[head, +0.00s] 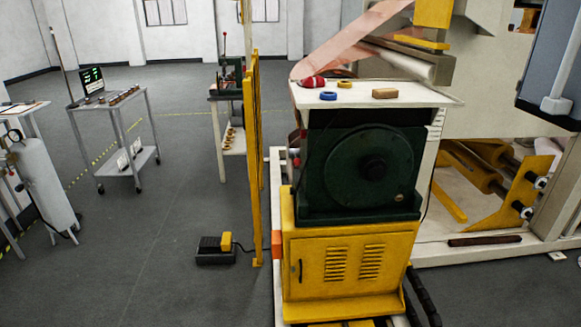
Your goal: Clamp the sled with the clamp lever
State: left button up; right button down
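I cannot clearly make out the sled or the clamp lever in the head view. A dark green machine unit with a large round disc (372,168) stands on a yellow cabinet (345,268) in the middle. Small red parts (294,150) show at its left side, too small to tell what they are. An orange block (277,244) sits at the left of the cabinet, beside a pale upright rail. Neither of my grippers is in view.
A white top (440,96) above the disc carries a red item (313,82), a blue ring (328,96) and a tan block (385,93). Copper foil (350,42) slopes above. A yellow barrier (253,165) and foot pedal (215,249) stand left.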

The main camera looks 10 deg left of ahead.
aim_at(293, 154)
jog(key=i+j, duration=0.4)
jog(key=j, duration=0.15)
jog(key=i+j+z, duration=0.15)
jog(key=i+j, duration=0.25)
jog(key=j, duration=0.15)
jog(key=i+j+u, duration=0.25)
jog(key=j+u, duration=0.25)
jog(key=j, duration=0.2)
jog(key=i+j+u, duration=0.2)
jog(key=i+j, duration=0.05)
jog(key=j, duration=0.05)
